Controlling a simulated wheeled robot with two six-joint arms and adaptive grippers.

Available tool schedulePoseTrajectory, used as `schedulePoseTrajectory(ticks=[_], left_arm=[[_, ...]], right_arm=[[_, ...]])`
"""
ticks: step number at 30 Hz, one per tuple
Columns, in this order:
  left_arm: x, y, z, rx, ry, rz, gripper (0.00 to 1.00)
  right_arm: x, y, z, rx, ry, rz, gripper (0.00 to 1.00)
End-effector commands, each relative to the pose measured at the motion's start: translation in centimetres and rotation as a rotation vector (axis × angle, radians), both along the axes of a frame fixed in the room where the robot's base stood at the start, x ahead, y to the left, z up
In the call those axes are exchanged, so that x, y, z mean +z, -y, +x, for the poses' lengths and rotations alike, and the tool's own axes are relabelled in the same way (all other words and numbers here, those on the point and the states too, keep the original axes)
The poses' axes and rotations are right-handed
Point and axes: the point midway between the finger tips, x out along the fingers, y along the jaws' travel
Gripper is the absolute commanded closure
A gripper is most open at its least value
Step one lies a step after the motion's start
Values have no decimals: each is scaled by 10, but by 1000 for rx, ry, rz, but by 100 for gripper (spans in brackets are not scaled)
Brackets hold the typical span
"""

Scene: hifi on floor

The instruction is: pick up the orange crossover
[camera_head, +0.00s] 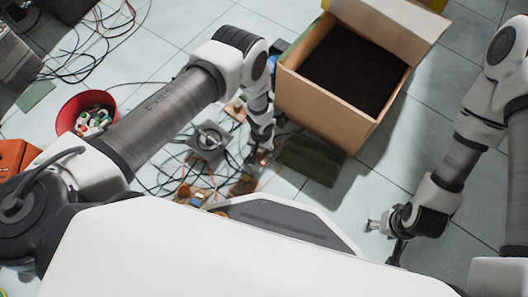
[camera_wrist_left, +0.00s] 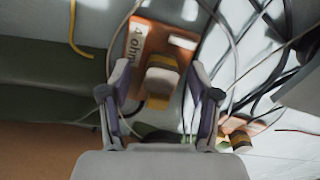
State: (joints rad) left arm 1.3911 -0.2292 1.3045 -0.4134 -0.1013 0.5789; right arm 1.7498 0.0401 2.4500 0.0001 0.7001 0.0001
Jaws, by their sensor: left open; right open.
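The orange crossover (camera_wrist_left: 149,45) is a flat orange board with "4 ohm" lettering and a coil with yellow ends, lying on the floor in the left wrist view. My left gripper (camera_wrist_left: 160,100) is open, its two fingers on either side of the board's near part and coil, with nothing held. In the head view my left gripper (camera_head: 262,150) hangs low among the cables beside the cardboard box; I cannot clearly make out the crossover there. My right gripper (camera_head: 384,236) is open and empty over bare floor at the right.
A cardboard box (camera_head: 342,121) with a dark inside stands beside the left gripper. Dark green slabs (camera_head: 312,160) lie in front of it. Another orange board (camera_wrist_left: 237,130) lies at right in the wrist view. Cables cross the floor. A red bucket (camera_head: 66,115) stands at left.

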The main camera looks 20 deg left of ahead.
Motion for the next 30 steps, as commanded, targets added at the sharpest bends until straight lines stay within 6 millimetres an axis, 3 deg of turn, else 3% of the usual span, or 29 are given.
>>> schedulePoseTrajectory(ticks=[6, 11, 12, 22, 26, 30], left_arm=[[-2, 0, 1, 0, 2, 0, 38], [-2, 0, 1, 0, 2, 0, 94], [-2, 0, 1, 0, 2, 0, 100], [2, 0, 1, 0, 2, 0, 100], [26, 0, 1, -1, 3, 0, 100], [64, 0, 2, 0, 3, 0, 100]], right_arm=[[-1, 0, 0, -1, 1, 0, 42], [-1, 0, 0, -1, 1, 0, 42], [-1, 0, 0, -1, 1, 0, 42], [2, 0, 0, -1, 0, 0, 42], [17, 0, 0, 0, 0, 0, 42], [40, 0, 0, 0, 0, 0, 42]])
